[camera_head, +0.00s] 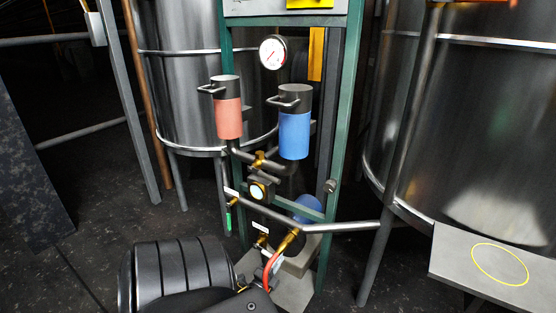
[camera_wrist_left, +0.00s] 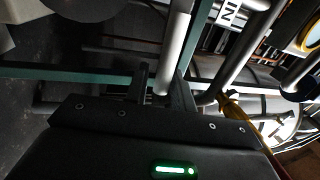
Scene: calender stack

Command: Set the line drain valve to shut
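Several small valves sit on the pipework of the green-framed skid (camera_head: 335,150) in the head view. I cannot read which tag names the line drain valve. A brass valve (camera_head: 288,240) with a red curved part (camera_head: 273,268) is low on the skid. A green handle (camera_head: 228,218) hangs at the left, under a white tag. My left gripper (camera_head: 262,284) is low, close to the red part and partly hidden by my arm. In the left wrist view its fingers (camera_wrist_left: 163,92) stand apart, with a pale tube (camera_wrist_left: 176,45) seen between them; contact is unclear. My right gripper is out of view.
A red canister (camera_head: 228,118), a blue canister (camera_head: 294,135) and a gauge (camera_head: 272,53) are above. A slanting grey pipe (camera_head: 340,228) crosses the skid's front. Steel tanks (camera_head: 185,90) stand around it. A grey plate (camera_head: 455,262) with a yellow ring is at right.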

